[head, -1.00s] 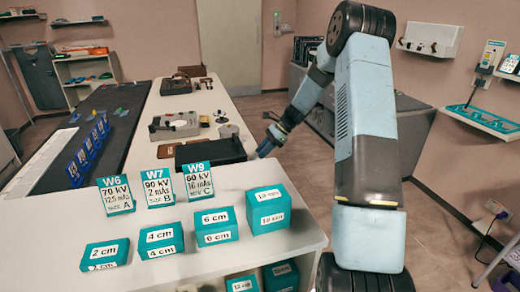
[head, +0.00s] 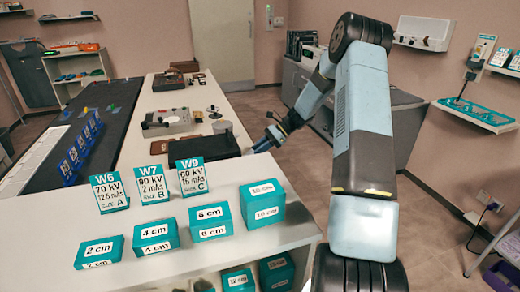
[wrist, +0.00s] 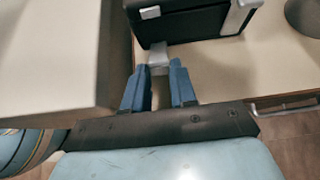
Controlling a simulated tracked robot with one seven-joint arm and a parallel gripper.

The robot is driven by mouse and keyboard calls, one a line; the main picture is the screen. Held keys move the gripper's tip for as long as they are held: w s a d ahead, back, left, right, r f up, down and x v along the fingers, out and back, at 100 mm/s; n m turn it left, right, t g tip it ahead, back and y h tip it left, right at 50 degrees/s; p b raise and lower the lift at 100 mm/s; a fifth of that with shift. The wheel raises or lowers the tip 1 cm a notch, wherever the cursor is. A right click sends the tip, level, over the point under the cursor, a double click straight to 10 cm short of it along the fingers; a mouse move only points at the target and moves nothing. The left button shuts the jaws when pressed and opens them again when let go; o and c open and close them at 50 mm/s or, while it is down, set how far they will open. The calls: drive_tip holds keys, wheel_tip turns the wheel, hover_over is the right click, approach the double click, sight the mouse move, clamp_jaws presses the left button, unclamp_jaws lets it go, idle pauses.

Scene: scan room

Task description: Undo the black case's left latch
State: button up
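The black case (head: 205,149) lies on the long white table behind the number cards in the head view. In the wrist view its dark side (wrist: 185,22) fills the top middle. One silver latch (wrist: 158,55) shows low on that side, just ahead of my fingertips; another silver latch (wrist: 238,16) sits further right. My gripper (wrist: 160,68) is open, with two blue fingers apart and nothing seen held between them. I cannot tell whether a finger touches the latch. In the head view my gripper (head: 264,145) is at the right of the case; the latches are hidden there.
A pale block-like surface (wrist: 50,55) stands close at the left of my fingers. A round grey object (wrist: 305,15) is at the upper right. Teal boxes (head: 262,203) and number cards (head: 110,190) stand on the near counter. Open floor lies right of the table.

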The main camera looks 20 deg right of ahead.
drive_tip(key=o, duration=0.5)
drive_tip(key=shift+c, duration=0.2)
drive_tip(key=shift+d, duration=0.1)
drive_tip(key=v, duration=1.3)
drive_tip(key=shift+d, duration=0.3)
drive_tip(key=shift+a+r, duration=0.1)
drive_tip(key=shift+r, duration=0.1)
drive_tip(key=s+a+r+n+h, duration=0.8)
drive_tip(key=s+a+r, duration=0.5)
drive_tip(key=s+r, duration=0.45)
drive_tip(key=s+a+r+n+t+h, duration=0.1)
drive_tip(key=s+n, duration=0.4)
drive_tip(key=s, duration=0.6)
drive_tip(key=s+a+r+n+t+h, duration=0.2)
drive_tip(key=s+r+n+t, duration=0.1)
drive_tip(key=s, duration=0.9)
drive_tip(key=shift+s+n+t, duration=0.2)
drive_tip(key=shift+n+t, duration=0.6)
drive_tip(key=shift+n, duration=0.2)
